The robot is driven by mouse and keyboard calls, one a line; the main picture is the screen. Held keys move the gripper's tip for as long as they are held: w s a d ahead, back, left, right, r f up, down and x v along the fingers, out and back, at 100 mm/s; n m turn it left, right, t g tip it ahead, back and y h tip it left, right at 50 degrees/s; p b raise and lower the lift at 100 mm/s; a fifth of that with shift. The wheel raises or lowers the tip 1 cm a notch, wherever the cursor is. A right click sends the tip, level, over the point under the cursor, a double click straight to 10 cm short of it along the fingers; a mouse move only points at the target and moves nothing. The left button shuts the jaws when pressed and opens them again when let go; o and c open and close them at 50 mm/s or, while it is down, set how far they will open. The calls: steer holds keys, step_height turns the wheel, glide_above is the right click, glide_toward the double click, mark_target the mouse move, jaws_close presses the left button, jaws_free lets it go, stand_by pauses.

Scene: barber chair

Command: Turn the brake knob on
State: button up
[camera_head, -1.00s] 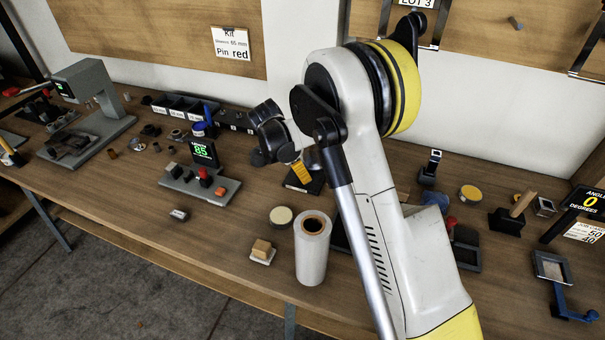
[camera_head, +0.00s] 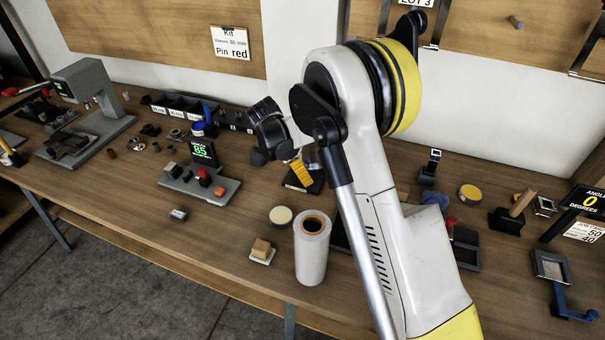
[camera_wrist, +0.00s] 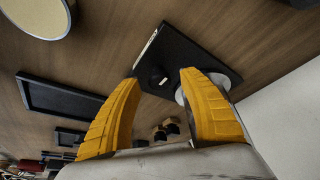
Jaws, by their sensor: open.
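A black round knob (camera_wrist: 158,79) with a small white mark stands on a black plate (camera_wrist: 205,52) in the wrist view; I take it to be the brake knob. My gripper (camera_wrist: 162,78) is open, with one yellow finger on each side of the knob. I cannot tell whether either finger touches it. A pale round disc on the plate is partly hidden behind the right finger. In the head view, the black plate (camera_head: 314,187) shows beneath my yellow fingers (camera_head: 301,173), and the knob is hidden there.
A white roll (camera_head: 311,260) stands upright in front of my gripper, near a round cream-topped piece (camera_head: 281,215) and a wooden block (camera_head: 261,248). A grey fixture with an "85" display (camera_head: 204,154) stands to the left. A dark tray (camera_wrist: 62,98) lies left in the wrist view.

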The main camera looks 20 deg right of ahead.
steer(key=v, duration=1.1)
steer(key=shift+r, duration=0.25)
steer(key=shift+s+a, duration=0.1)
steer(key=s+d+r+n+t+y, duration=0.2)
steer(key=s+d+r+n+t, duration=0.15)
steer(key=s+r+n, duration=0.65)
steer(key=s+d+f+n+t+y, duration=0.1)
steer(key=s+n, duration=0.5)
steer(key=s, duration=1.3)
steer(key=shift+t+y, duration=0.7)
steer(key=shift+t, duration=0.35)
